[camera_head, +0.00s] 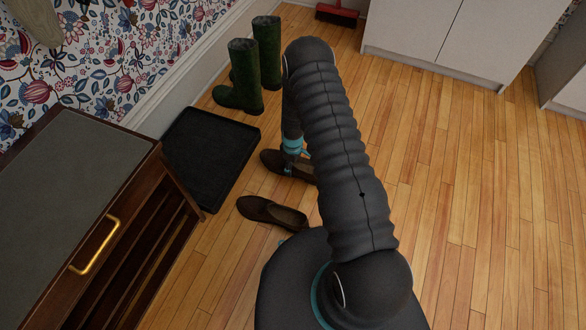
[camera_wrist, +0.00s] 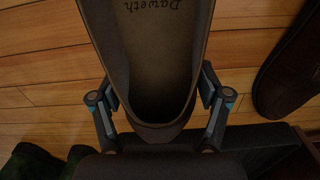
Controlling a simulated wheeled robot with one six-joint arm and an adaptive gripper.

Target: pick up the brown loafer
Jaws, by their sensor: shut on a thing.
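One brown loafer (camera_head: 270,159) is between the jaws of my gripper (camera_head: 290,170), partly hidden behind my arm in the head view. In the wrist view this loafer (camera_wrist: 160,50) fills the space between the two fingers of my gripper (camera_wrist: 157,90), its opening facing the camera and lettering on the insole. My gripper is shut on it, one finger against each side. I cannot tell whether it is off the floor. A second brown loafer (camera_head: 272,213) lies on the floor nearer the robot; it also shows at the right of the wrist view (camera_wrist: 295,75).
A black boot tray (camera_head: 212,145) lies left of the loafers. Green boots (camera_head: 240,80) stand behind it by the wall. A wooden cabinet (camera_head: 75,170) with a brass handle is at the left. White cupboards (camera_head: 450,40) stand at the back. The wooden floor to the right is clear.

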